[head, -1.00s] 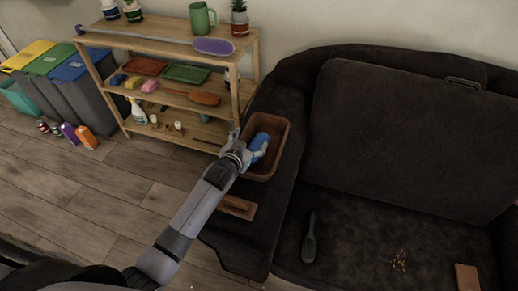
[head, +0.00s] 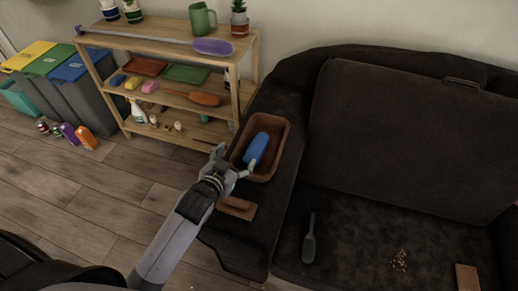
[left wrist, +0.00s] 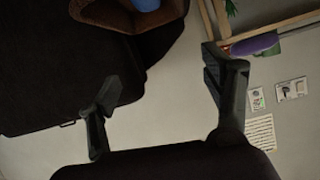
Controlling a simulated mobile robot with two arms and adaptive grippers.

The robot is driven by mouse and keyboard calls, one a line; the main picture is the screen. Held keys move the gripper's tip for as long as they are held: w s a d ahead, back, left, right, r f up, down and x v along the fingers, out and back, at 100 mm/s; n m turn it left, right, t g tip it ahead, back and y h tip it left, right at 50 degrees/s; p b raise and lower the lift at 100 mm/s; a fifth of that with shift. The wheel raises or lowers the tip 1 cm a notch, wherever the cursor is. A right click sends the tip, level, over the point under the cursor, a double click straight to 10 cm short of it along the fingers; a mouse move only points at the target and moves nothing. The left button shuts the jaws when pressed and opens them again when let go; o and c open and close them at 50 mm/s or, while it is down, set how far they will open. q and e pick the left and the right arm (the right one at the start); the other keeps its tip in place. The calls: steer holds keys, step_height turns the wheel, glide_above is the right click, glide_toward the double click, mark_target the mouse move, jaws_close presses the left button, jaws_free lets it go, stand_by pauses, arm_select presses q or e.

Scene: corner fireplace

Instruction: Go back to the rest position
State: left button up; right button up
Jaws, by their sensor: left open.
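My left gripper (head: 232,164) is open and empty in the head view, just left of and above the near-left edge of a brown basket (head: 283,143). The basket rests on the sofa's armrest and holds a blue object (head: 257,148). In the left wrist view, the two fingers of my left gripper (left wrist: 165,95) stand wide apart with nothing between them. The basket (left wrist: 110,16) and part of the blue object (left wrist: 146,4) show at the top of that view. My right gripper is not in view.
A wooden shelf (head: 170,40) with several items stands behind the armrest. A brown block (head: 237,208) lies on the armrest near my arm. A dark brush (head: 309,240) and crumbs (head: 399,260) lie on the sofa seat (head: 350,245). Bins (head: 75,85) stand at the left.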

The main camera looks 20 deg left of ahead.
arm_select(q)
steer(key=s+f+g, duration=0.2)
steer(key=s+g, duration=0.3)
steer(key=s, duration=0.8)
steer(key=s+f+g, duration=0.2)
steer(key=s+g, duration=0.3)
steer(key=s, duration=0.7)
step_height(320, 180, down, 24)
steer(key=g, duration=0.1)
steer(key=s+a+f+g+y, duration=0.1)
steer(key=s+a+f, duration=0.1)
steer(key=s+f, duration=1.5)
steer(key=shift+s+a+f+g+p, duration=0.3)
steer(key=shift+s+f+p, duration=0.1)
steer(key=shift+s, duration=0.25)
